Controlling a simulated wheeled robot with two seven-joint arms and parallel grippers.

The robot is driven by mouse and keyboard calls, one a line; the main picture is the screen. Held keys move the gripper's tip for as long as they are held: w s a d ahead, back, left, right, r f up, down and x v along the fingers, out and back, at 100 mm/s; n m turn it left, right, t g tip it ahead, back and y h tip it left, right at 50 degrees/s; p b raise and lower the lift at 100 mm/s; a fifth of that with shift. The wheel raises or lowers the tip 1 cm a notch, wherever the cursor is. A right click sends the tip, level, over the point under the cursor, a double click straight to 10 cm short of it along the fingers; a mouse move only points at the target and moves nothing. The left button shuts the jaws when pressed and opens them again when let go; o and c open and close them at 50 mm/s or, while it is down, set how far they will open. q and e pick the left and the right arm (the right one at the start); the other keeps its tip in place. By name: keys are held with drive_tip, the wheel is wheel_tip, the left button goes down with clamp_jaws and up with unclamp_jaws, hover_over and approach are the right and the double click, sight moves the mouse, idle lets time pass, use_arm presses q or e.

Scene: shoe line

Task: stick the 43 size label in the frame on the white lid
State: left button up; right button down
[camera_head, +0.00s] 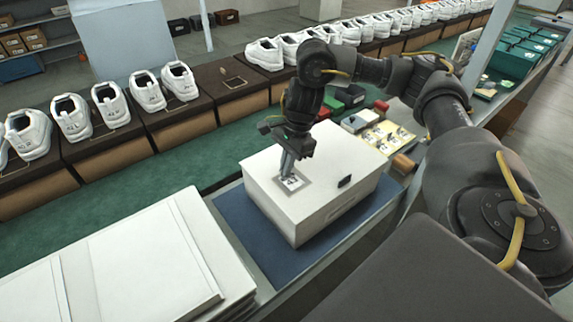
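A white shoe box stands on a dark blue mat (235,228), its white lid (328,163) on top. The size label (292,183), white with dark print too small to read surely, is inside this frame. My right gripper (286,174) points down over the frame. Its fingers look close together, with their tips at the label's upper left edge. They hide part of the label and frame. My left gripper is out of view.
A small black piece (344,181) is at the lid's right edge. A yellow sheet with labels (388,136) lies behind the box. Stacked white boards (150,262) lie at front left. White shoes on brown boxes line the green belt (95,212).

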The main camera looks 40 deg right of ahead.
drive_tip(key=c, duration=1.6)
unclamp_jaws()
drive_tip(key=shift+d+r, duration=0.1)
drive_tip(key=shift+r, duration=0.25)
use_arm(q)
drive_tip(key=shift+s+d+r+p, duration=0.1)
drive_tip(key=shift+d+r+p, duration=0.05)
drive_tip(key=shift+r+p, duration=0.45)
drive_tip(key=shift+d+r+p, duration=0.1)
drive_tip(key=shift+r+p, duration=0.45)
drive_tip(key=shift+p, duration=0.05)
use_arm(e)
drive_tip(key=v, duration=1)
drive_tip(key=shift+d, duration=0.1)
